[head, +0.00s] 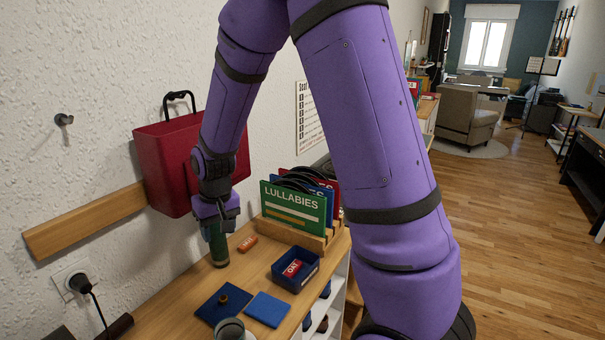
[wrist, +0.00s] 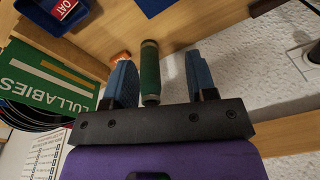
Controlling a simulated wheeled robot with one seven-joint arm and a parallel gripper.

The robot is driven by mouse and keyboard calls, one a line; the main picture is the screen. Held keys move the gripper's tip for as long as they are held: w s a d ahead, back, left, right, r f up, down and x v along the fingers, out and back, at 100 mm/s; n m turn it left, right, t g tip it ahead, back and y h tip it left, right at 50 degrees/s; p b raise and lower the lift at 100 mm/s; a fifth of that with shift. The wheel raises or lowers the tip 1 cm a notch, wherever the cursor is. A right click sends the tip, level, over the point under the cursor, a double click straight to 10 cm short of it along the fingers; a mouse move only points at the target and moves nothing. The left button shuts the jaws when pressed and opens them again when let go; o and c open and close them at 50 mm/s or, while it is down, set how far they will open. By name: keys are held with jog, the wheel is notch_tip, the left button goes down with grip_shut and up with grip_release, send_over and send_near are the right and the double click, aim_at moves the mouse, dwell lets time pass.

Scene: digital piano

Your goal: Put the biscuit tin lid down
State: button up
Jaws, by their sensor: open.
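My gripper (head: 216,222) is open and empty, pointing down behind the lid. In the wrist view its blue fingers (wrist: 160,62) are apart, with a green cylinder (wrist: 150,72) showing between them and a gap on each side.
A lighter blue square (head: 267,309) lies right of the lid. An orange item (head: 247,243) lies near the green cylinder (head: 219,250). A wooden rack holds records behind a green LULLABIES card (head: 292,206). A red bin (head: 168,165) hangs on the wall. Little worktop is bare between these.

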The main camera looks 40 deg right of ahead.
jog(key=s+d+r+t, duration=0.2)
jog(key=s+r, duration=0.8)
jog(key=r, duration=0.5)
jog(key=s+d+r+t, duration=0.1)
jog(key=s+r, duration=0.2)
jog(key=s, duration=0.4)
jog(key=s+r+t, duration=0.1)
jog(key=s+r, duration=0.3)
jog(key=s, duration=0.4)
jog(key=shift+s+d+r+n, duration=0.15)
jog(key=shift+d+r+n, duration=0.1)
jog(key=shift+d+n, duration=0.15)
jog(key=shift+o, duration=0.3)
jog(key=shift+s, duration=0.45)
jog(key=m+g+y, duration=0.3)
jog(key=m+y, duration=0.1)
jog(key=m, duration=1.9)
send_over(224, 298)
jog(key=d, duration=0.2)
jog(key=f, duration=4.2)
jog(key=shift+s+a+f, duration=0.15)
jog(key=shift+a+f, duration=0.05)
jog(key=shift+a, duration=0.05)
jog(key=x, duration=0.4)
jog(key=shift+s+d+f, duration=0.25)
jog(key=shift+s, duration=0.1)
jog(key=shift+w+a+f, duration=0.1)
jog(key=shift+a+f, duration=0.05)
jog(key=shift+f, duration=0.4)
